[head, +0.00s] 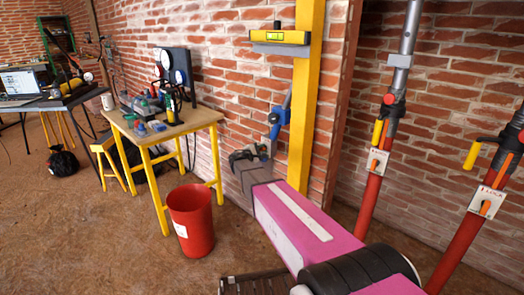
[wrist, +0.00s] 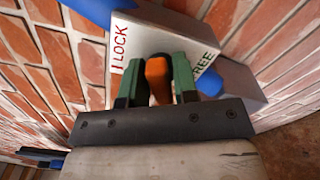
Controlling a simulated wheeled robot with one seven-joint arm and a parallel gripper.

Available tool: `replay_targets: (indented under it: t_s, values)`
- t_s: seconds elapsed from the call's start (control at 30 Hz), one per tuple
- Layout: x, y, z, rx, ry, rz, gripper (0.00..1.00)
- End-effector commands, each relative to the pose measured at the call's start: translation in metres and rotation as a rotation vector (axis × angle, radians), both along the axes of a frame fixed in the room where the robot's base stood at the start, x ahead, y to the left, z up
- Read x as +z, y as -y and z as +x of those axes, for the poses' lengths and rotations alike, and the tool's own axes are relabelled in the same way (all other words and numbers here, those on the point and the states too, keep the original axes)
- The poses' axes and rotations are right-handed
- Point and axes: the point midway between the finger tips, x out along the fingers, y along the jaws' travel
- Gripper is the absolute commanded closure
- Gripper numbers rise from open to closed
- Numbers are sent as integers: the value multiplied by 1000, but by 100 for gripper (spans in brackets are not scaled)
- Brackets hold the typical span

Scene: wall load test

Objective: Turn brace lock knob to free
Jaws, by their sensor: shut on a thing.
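In the wrist view an orange knob (wrist: 158,80) stands out from a white box (wrist: 150,32). The box has LOCK in red on the left and FREE in dark letters on the right. My gripper (wrist: 160,74) has its two green-padded fingers on either side of the knob and is shut on it. The knob lies between the two words; its exact pointing is hard to tell, as the fingers hide its sides. In the head view my gripper (head: 252,156) is at the wall by a blue brace (head: 282,112); the knob there is hidden.
Two red props (head: 369,200) (head: 463,243) with orange knobs on white plates stand at the right. A red bin (head: 191,222) and a yellow-legged workbench (head: 163,128) stand left. Floor further left is fairly open.

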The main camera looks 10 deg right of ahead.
Motion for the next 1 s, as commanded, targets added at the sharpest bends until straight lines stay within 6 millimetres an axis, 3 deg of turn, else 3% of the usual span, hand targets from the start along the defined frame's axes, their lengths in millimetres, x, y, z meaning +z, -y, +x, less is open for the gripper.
replay_targets:
  t_s: [0.5, 1.0]
  values:
    - [-3, 0, -1, 0, 325, 240, 96]
    - [-4, 0, -1, 0, 424, 312, 96]
